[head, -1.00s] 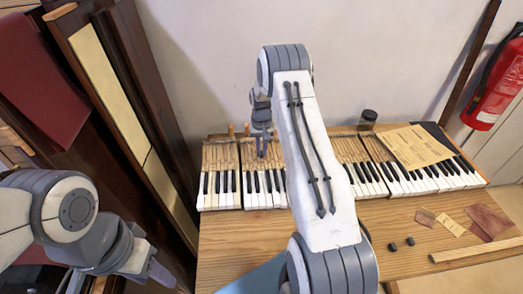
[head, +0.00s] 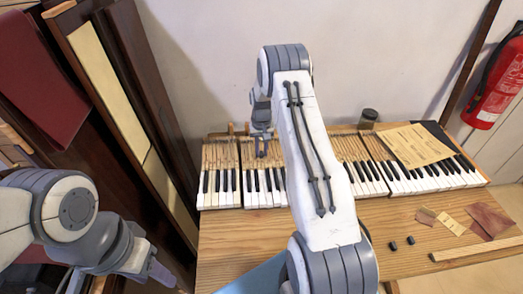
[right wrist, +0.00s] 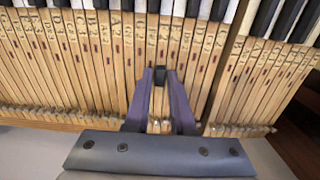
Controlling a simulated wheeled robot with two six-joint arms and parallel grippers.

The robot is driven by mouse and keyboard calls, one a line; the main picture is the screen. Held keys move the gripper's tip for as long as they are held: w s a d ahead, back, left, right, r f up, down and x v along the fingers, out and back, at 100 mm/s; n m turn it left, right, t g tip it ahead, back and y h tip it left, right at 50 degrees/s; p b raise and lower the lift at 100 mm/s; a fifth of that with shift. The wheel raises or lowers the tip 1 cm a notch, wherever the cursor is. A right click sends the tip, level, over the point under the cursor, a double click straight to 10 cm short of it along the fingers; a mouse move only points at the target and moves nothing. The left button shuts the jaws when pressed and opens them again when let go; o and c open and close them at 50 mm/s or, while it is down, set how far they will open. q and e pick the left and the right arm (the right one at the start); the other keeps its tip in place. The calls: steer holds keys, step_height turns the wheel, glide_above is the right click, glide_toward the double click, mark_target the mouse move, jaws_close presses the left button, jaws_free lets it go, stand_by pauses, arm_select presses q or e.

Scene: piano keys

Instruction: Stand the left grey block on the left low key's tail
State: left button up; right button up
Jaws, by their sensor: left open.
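A small dark grey block (right wrist: 161,76) shows between the fingertips of my right gripper (right wrist: 160,86) in the right wrist view, over the bare wooden key tails. I cannot tell whether the fingers press on it or whether it rests on the wood. In the head view my right gripper (head: 261,148) points down over the tails of the left part of the keyboard (head: 257,187); the block is too small to make out there. Two more dark grey blocks, a left one (head: 393,246) and a right one (head: 410,240), lie on the table. My left gripper (head: 152,273) is open and empty at lower left.
A paper sheet (head: 415,146) and a small jar (head: 368,117) are at the back right. Leather and wood scraps (head: 488,219) lie at right. A tall wooden panel (head: 110,85) stands at left.

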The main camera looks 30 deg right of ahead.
stand_by(0.3)
steer(key=shift+r+p, duration=0.8)
steer(key=shift+r, duration=0.3)
steer(key=o, duration=0.6)
steer(key=shift+c, duration=0.2)
steer(key=shift+r+p, duration=1.7)
steer(key=shift+r, duration=0.85)
steer(key=shift+f, duration=0.1)
